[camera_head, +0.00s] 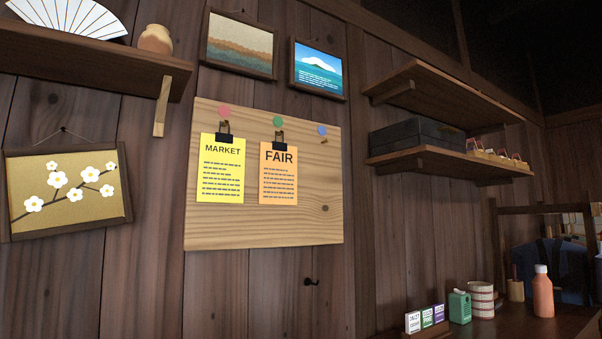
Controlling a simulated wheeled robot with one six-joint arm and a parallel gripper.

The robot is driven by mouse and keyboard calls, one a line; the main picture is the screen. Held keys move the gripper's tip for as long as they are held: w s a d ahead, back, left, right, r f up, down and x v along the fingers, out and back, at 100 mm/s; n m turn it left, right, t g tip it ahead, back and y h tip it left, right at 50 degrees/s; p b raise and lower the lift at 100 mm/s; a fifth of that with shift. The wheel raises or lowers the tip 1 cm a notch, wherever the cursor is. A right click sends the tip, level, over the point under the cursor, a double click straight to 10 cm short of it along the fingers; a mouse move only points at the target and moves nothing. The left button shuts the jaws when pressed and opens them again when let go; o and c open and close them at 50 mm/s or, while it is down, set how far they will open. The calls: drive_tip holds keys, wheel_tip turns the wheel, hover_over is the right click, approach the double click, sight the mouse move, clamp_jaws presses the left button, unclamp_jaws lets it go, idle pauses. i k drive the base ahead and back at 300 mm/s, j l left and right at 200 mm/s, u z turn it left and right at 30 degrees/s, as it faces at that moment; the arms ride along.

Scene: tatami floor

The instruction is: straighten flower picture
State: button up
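The flower picture (92,207) hangs on the plank wall at the left of the head view. It shows white blossoms on a dark branch over a gold ground, in a dark wooden frame. Strings run from its top up to a small nail. The frame looks tilted, with its left side lower than its right, though the slanted view makes the exact angle hard to tell. My gripper is not in view.
A shelf (70,58) with a white fan (68,16) and a small pot (156,39) is above the picture. A notice board (265,228) with two sheets hangs to its right. A counter (500,328) with bottles and boxes is at the lower right.

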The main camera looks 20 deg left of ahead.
sight(46, 191)
drive_tip(key=u, duration=2)
drive_tip(key=j+z, duration=0.15)
drive_tip(key=z, duration=0.2)
